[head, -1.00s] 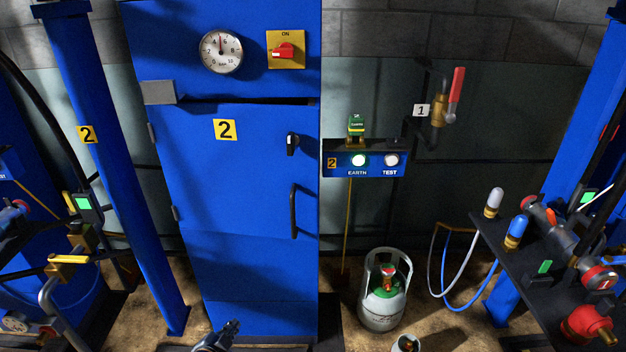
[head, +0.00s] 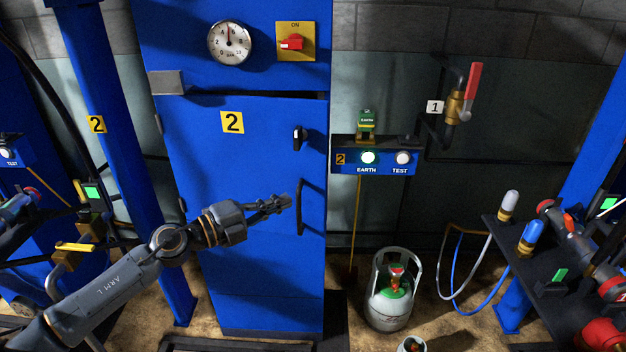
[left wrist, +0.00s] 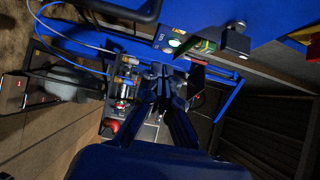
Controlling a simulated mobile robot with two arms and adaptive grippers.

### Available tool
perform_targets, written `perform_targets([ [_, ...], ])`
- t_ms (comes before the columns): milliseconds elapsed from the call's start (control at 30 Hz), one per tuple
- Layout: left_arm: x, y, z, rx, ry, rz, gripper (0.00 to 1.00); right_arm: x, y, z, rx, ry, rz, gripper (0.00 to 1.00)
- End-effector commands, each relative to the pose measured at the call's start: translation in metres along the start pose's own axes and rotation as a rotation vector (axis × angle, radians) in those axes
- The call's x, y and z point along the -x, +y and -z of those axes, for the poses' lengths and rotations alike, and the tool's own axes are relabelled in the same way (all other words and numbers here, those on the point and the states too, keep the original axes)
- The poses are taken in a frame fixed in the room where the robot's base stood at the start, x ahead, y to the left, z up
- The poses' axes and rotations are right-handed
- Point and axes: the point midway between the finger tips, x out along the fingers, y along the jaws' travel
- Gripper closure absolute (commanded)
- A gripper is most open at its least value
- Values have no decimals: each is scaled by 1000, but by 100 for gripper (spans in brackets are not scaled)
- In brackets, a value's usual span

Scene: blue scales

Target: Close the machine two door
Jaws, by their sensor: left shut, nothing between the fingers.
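My left gripper (head: 286,202) is shut and empty, in front of the door just left of the handle. I cannot tell if it touches the door. In the left wrist view the shut fingers (left wrist: 163,75) point away, with the handle (left wrist: 120,12) at the top. My right gripper is out of view.
A gauge (head: 230,42) and a red switch (head: 292,43) sit above the door. The EARTH/TEST box (head: 375,157) is right of it. A gas cylinder (head: 390,300) stands on the floor at right. A blue post (head: 120,150) stands at left.

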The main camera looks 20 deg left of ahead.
Motion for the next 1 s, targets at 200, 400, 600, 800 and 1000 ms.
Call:
perform_targets([
  [200, -42, -4, -1, 1, -2, 7, 100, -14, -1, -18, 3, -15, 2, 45],
  [400, -85, -4, 0, 1, -1, 6, 100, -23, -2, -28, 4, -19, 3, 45],
  [600, -97, 1, -19, 2, -4, 4, 100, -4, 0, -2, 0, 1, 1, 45],
  [800, -105, 1, -28, 2, -3, 2, 100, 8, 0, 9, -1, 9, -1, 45],
  [1000, -107, 0, -29, 2, -2, 2, 100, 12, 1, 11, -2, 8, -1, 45],
])
